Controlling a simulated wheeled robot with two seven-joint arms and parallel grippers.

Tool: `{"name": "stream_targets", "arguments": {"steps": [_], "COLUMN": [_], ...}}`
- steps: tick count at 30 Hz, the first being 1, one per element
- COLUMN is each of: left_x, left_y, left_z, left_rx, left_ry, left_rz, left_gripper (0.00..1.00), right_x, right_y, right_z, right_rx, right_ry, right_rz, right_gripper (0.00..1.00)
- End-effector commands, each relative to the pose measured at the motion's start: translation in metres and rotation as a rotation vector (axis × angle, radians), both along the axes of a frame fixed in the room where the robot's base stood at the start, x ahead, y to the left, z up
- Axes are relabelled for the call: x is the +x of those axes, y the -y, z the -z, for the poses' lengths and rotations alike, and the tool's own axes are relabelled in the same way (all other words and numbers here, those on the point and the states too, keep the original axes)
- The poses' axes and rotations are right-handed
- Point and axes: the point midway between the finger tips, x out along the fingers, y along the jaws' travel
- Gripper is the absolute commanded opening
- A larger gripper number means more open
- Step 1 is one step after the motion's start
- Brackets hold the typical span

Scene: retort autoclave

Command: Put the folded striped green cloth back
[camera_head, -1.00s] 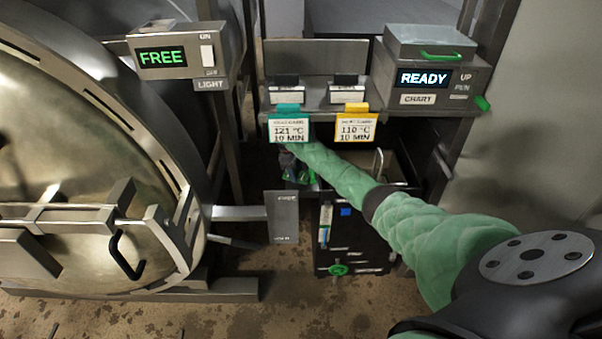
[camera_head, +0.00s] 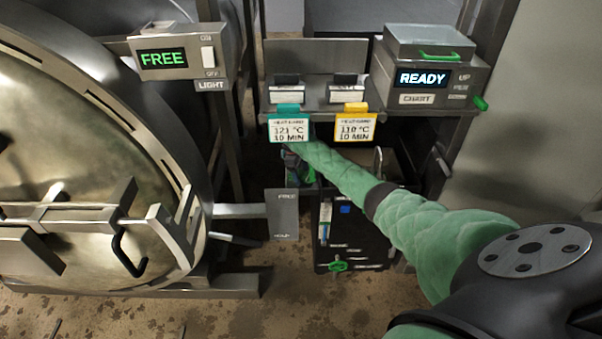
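My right arm, in a quilted green sleeve, reaches in from the lower right to below the card shelf. My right gripper (camera_head: 298,172) is at its far end, small, dark and partly hidden under the teal-edged card. Some striped green material, which looks like the cloth (camera_head: 293,180), shows right at the gripper. I cannot make out whether the fingers are closed on it. My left gripper is not in view.
A teal-edged card (camera_head: 289,129) and a yellow-edged card (camera_head: 355,127) hang from the metal shelf (camera_head: 315,96) over the gripper. A dark cart (camera_head: 352,240) stands below. The round autoclave door (camera_head: 80,180) fills the left. The READY box (camera_head: 424,80) stands right.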

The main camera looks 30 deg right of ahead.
Motion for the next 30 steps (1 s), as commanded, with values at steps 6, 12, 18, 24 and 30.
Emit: {"name": "stream_targets", "arguments": {"steps": [6,12,18,24,30], "left_x": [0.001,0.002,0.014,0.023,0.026], "left_y": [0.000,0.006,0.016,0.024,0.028], "left_z": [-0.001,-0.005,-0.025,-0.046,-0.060], "left_rx": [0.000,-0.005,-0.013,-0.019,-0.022], "left_ry": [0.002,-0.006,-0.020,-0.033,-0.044], "left_rz": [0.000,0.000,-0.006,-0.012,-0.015], "left_gripper": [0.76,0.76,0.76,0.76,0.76], "right_x": [0.000,0.005,0.014,0.021,0.026], "right_y": [0.000,-0.003,-0.009,-0.014,-0.018], "right_z": [-0.002,-0.019,-0.056,-0.091,-0.112], "right_rx": [0.000,0.001,0.001,0.000,0.000], "right_ry": [0.000,0.003,0.004,0.003,0.001], "right_rz": [0.000,0.000,-0.001,-0.001,0.000], "right_gripper": [0.72,0.72,0.72,0.72,0.72]}}
